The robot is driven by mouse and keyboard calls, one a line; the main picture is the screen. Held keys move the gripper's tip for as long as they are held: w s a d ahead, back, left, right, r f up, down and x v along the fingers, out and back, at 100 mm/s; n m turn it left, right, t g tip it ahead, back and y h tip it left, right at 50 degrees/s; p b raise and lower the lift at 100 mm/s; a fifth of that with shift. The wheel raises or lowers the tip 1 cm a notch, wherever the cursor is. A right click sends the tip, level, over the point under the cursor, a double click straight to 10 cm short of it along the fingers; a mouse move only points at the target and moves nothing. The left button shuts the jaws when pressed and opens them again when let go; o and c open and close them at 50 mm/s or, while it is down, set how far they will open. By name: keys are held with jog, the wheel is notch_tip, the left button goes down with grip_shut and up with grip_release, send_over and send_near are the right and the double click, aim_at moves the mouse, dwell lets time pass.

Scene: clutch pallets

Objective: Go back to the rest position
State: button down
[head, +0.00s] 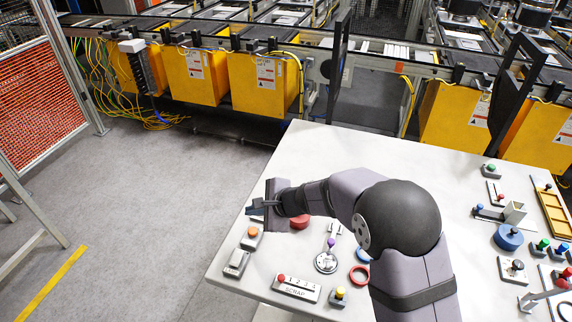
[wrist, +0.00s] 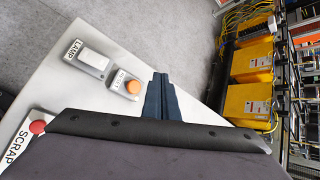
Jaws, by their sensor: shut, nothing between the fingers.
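My gripper (head: 256,207) is at the left part of the white table (head: 338,150), above its left edge. In the wrist view my gripper's dark fingers (wrist: 158,88) are together, with nothing between them. They point past an orange push button (wrist: 134,87) on a grey box, which lies to their left in that view. The same orange button (head: 253,232) shows just below my gripper in the head view. My arm reaches from the lower right to the left across the table. It hides part of the table top.
Near my gripper are a lamp switch (head: 237,262), the SCRAP panel (head: 297,289), a purple-knobbed lever (head: 327,261) and a round red part (head: 299,222). More controls and a yellow tray (head: 553,214) are at right. Yellow boxes (head: 264,84) hang under the conveyor behind. Floor at left is clear.

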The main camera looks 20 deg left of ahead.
jog(key=s+d+f+n+g+h, duration=0.1)
jog(key=s+d+f+n, duration=0.1)
jog(key=s+n, duration=0.1)
jog(key=s+d+f+n+g+h, duration=0.1)
jog(key=s+d+f+n, duration=0.1)
jog(key=s+f, duration=0.1)
jog(key=s+d+f+n+g+h, duration=0.1)
jog(key=s+d+f+n+g, duration=0.1)
jog(key=s, duration=0.3)
jog(key=shift+s+d+f+n, duration=0.25)
jog(key=shift+d+n, duration=0.2)
jog(key=shift+n, duration=0.35)
jog(key=s+d+n+g+h, duration=0.1)
jog(key=s+d+n+h, duration=0.3)
jog(key=d, duration=0.5)
jog(key=s+d+n+g+h, duration=0.1)
jog(key=s+d+n, duration=0.2)
jog(key=s+d, duration=0.45)
jog(key=w+d+r+m+t, duration=0.1)
jog(key=d+r, duration=0.3)
jog(key=d, duration=0.5)
jog(key=w+d+r+m+t, duration=0.2)
jog(key=d+r, duration=0.3)
jog(key=d, duration=0.5)
jog(key=shift+w+h, duration=0.2)
jog(key=shift+h, duration=0.2)
